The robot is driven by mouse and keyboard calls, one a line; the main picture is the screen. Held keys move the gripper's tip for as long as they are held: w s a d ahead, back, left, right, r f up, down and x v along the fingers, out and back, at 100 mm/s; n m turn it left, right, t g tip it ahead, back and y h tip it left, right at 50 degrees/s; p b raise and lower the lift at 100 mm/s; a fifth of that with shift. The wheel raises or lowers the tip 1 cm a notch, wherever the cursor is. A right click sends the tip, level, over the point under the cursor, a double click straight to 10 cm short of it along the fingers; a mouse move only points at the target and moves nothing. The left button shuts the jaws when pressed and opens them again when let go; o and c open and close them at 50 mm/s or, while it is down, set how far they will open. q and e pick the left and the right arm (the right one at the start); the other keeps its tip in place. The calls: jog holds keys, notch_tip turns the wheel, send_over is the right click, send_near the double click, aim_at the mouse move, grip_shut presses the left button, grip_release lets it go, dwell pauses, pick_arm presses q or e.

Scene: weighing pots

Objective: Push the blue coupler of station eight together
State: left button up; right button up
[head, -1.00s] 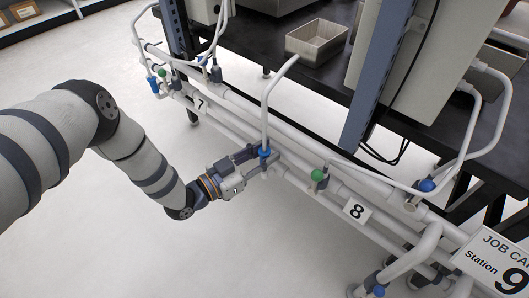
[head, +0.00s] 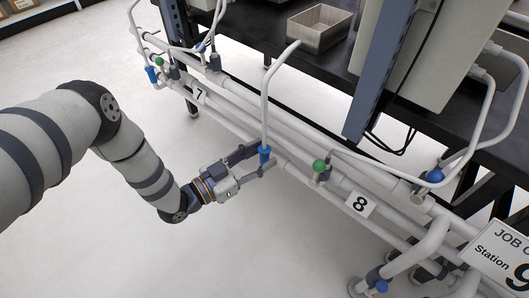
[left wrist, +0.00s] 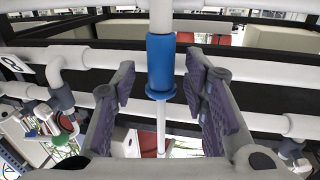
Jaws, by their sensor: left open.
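The blue coupler (head: 264,156) sits at the lower end of an upright white pipe (head: 266,105), left of the number 8 sign (head: 360,204). In the left wrist view the blue coupler (left wrist: 160,65) is a ribbed sleeve with a flared lower rim, and a narrower white rod (left wrist: 161,125) shows below it. My left gripper (head: 262,160) is open around the coupler. In the left wrist view one finger of the left gripper (left wrist: 160,88) stands on each side, with a visible gap to the coupler. My right gripper is not in view.
White pipes run along the black bench. A station 9 card (head: 503,255) is at lower right. A grey bin (head: 319,27) sits on the bench. Floor in front is clear.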

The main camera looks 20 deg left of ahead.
pick_arm(q)
jog(key=v, duration=1)
jog(key=shift+s+a+f, duration=0.1)
